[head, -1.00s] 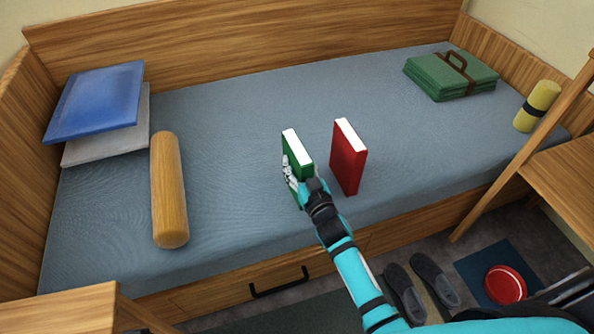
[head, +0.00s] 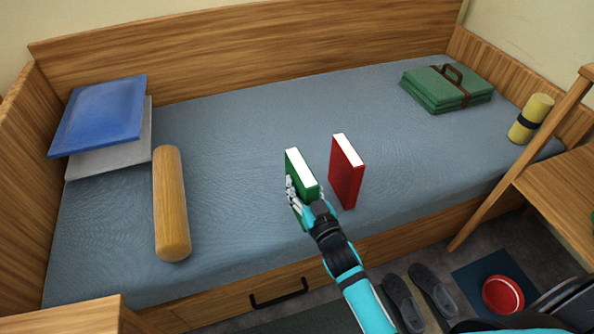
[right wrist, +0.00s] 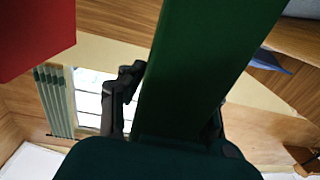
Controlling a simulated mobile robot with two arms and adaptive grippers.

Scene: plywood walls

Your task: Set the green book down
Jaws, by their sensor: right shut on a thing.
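The green book (head: 303,175) is upright in the head view, over the front middle part of the bed, with its white page edge facing up. My right gripper (head: 297,195) is shut on the green book at its near side. In the right wrist view the green book (right wrist: 205,70) fills the middle, between the dark fingers. I cannot tell whether its lower edge touches the mattress. A red book (head: 345,172) stands upright just to its right, with a small gap between them. My left gripper is not in view.
A wooden-coloured bolster (head: 170,205) lies at left, near blue and grey cushions (head: 102,112). A folded green blanket (head: 447,88) with a strap and a yellow roll (head: 531,118) lie at right. The mattress (head: 240,130) behind the books is clear.

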